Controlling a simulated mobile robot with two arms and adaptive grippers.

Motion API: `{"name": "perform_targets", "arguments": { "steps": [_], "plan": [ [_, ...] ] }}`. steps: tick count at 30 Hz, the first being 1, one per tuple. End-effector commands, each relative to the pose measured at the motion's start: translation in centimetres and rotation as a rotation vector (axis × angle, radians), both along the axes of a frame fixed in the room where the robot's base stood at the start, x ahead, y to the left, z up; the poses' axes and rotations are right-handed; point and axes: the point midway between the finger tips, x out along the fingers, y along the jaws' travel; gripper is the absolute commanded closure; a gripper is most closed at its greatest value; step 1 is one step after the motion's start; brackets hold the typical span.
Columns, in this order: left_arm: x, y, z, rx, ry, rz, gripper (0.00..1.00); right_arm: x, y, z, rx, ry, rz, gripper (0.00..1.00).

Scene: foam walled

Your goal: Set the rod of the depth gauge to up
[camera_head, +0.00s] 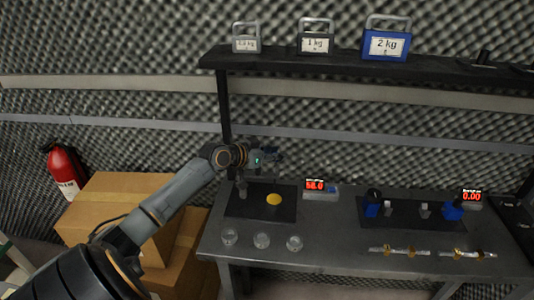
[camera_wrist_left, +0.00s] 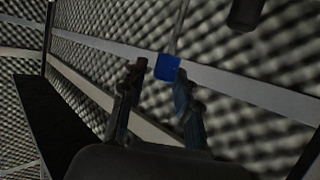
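The depth gauge stands at the left of the bench, with a dark base plate (camera_head: 245,208), a yellow disc (camera_head: 274,199) on it and a red display (camera_head: 315,184) reading about 58.0. My left gripper (camera_head: 270,155) is above the back of this plate and hides part of the gauge. In the left wrist view, my left gripper (camera_wrist_left: 160,88) has its fingers apart. A blue tab (camera_wrist_left: 167,66) on a thin grey stem shows between the fingertips, nearer the right finger. There is a gap to the left finger; contact on the right cannot be told. My right gripper is not in view.
A second dark plate (camera_head: 405,213) with blue parts and a display (camera_head: 472,196) is at the right. Metal rods (camera_head: 400,251) lie in front. A shelf (camera_head: 300,62) with weights runs above. Boxes (camera_head: 125,205) stand at left.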

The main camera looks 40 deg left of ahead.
Motion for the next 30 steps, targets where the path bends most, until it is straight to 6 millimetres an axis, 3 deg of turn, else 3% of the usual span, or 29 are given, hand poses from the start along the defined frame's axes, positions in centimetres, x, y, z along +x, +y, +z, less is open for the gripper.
{"name": "perform_targets", "arguments": {
  "steps": [18, 30],
  "plan": [
    [-8.7, 1.2, 3.6, 0.0, 0.0, -0.002, 0.69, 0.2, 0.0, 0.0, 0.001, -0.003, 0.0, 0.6],
    [-10.5, 1.5, 4.6, 0.001, -0.002, -0.003, 0.69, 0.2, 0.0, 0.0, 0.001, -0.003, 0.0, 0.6]
  ]
}}
